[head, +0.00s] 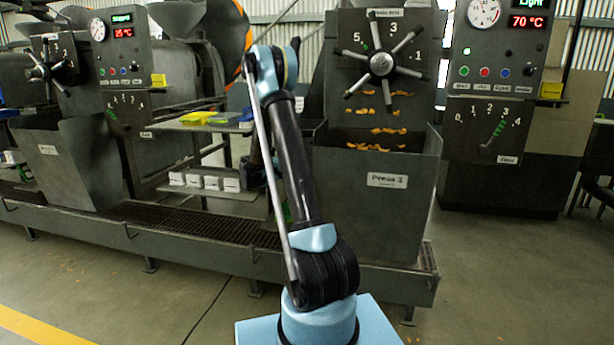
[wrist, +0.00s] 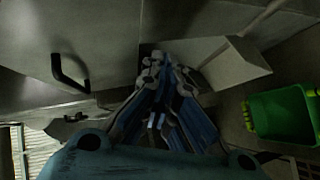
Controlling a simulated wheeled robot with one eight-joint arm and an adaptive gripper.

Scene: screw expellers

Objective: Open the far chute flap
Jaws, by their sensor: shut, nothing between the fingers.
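In the wrist view, my gripper (wrist: 165,62) is shut and empty, its blue and grey fingers together. Its tips are close to a light grey angled chute-like piece (wrist: 238,68), just left of it; I cannot tell whether they touch. A black bar handle (wrist: 70,76) stands on a grey panel (wrist: 75,30) to the left of the fingers, apart from them. I cannot tell for certain which of these parts is the far chute flap. In the head view, my arm reaches beside the press marked 3 (head: 385,215), and the gripper is mostly hidden behind it.
A green bin (wrist: 283,117) stands right of my gripper in the wrist view. In the head view, a shelf with white boxes (head: 205,182) lies left of my arm. A low grated platform (head: 190,222) runs along the front. The floor in front is clear.

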